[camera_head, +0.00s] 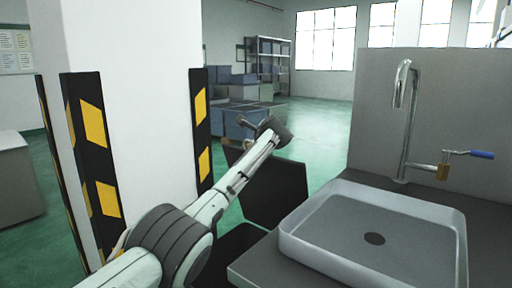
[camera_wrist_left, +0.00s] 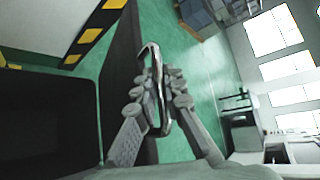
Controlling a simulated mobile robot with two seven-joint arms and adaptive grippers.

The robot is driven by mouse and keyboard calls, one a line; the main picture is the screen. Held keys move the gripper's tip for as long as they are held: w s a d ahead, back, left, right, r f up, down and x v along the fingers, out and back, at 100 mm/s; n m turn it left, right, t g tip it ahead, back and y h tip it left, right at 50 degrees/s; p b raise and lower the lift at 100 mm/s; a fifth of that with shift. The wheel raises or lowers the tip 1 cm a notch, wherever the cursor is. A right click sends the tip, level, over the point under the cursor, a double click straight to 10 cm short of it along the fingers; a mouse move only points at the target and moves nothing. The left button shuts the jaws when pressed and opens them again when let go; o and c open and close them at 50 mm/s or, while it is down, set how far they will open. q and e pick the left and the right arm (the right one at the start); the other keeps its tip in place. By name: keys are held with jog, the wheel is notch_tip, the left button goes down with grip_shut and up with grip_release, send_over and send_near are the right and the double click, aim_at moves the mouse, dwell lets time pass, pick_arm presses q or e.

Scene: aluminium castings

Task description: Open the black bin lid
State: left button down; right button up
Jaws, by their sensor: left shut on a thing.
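The black bin lid (camera_head: 277,190) stands tilted up beside the sink counter in the head view, away from the dark bin (camera_head: 240,243) below it. In the left wrist view the lid (camera_wrist_left: 121,75) shows as a dark narrow panel, with a dark area that looks like the bin at the left. A shiny metal handle (camera_wrist_left: 151,49) is by the lid. My left gripper (camera_wrist_left: 160,82) is shut on this handle, with a finger on each side. My right gripper is not in view.
A counter with a grey sink (camera_head: 375,235) and a tap (camera_head: 405,120) stands right of the bin. A white pillar with black and yellow guards (camera_head: 201,125) stands at the left, close to my arm. Blue crates (camera_head: 245,120) stand behind on the green floor.

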pick_arm(q)
jog(key=shift+w+d, duration=0.3)
jog(key=shift+w, duration=0.05)
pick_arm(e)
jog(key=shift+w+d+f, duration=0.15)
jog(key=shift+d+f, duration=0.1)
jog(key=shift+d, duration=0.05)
pick_arm(q)
jog(key=c, duration=1.6)
grip_release()
jog(key=shift+s, duration=0.1)
jog(key=v, duration=1.2)
jog(key=shift+r, duration=0.3)
